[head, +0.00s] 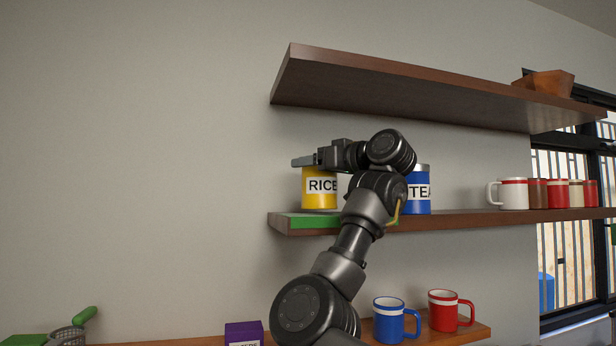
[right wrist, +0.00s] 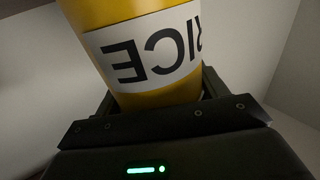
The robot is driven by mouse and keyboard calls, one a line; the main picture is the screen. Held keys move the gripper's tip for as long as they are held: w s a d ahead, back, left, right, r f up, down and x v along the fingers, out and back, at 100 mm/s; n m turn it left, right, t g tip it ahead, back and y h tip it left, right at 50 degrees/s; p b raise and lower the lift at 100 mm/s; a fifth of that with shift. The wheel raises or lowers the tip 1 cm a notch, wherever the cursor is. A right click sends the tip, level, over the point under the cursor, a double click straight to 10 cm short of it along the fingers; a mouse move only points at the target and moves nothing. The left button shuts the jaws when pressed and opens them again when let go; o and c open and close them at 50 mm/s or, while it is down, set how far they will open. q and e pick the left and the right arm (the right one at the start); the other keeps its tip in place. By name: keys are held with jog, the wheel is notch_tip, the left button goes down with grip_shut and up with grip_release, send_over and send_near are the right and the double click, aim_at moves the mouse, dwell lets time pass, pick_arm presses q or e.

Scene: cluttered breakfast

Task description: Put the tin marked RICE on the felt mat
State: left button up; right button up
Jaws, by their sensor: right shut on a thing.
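The yellow tin marked RICE (head: 320,200) is upright at the left end of the middle shelf, above the green felt mat (head: 312,221). I cannot tell whether its base touches the mat. My right gripper (head: 305,161) is at the tin's upper part and shut on it. In the right wrist view, the RICE tin (right wrist: 150,50) sits between the jaws, its label upside down. My right arm hides part of the mat. My left gripper is not in view.
Mugs (head: 513,193) stand farther right. The upper shelf (head: 400,90) hangs above my gripper. Blue (head: 388,318) and red (head: 442,311) mugs stand below.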

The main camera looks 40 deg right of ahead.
jog(key=shift+w+f, duration=0.1)
jog(key=shift+f, duration=0.65)
jog(key=shift+s+a+r, duration=0.1)
jog(key=shift+s+r, duration=0.05)
jog(key=shift+s, duration=0.3)
jog(key=o, duration=1)
jog(key=shift+w, duration=0.25)
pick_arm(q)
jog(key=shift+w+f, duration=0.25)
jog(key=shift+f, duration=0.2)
pick_arm(e)
jog(key=shift+s, duration=0.1)
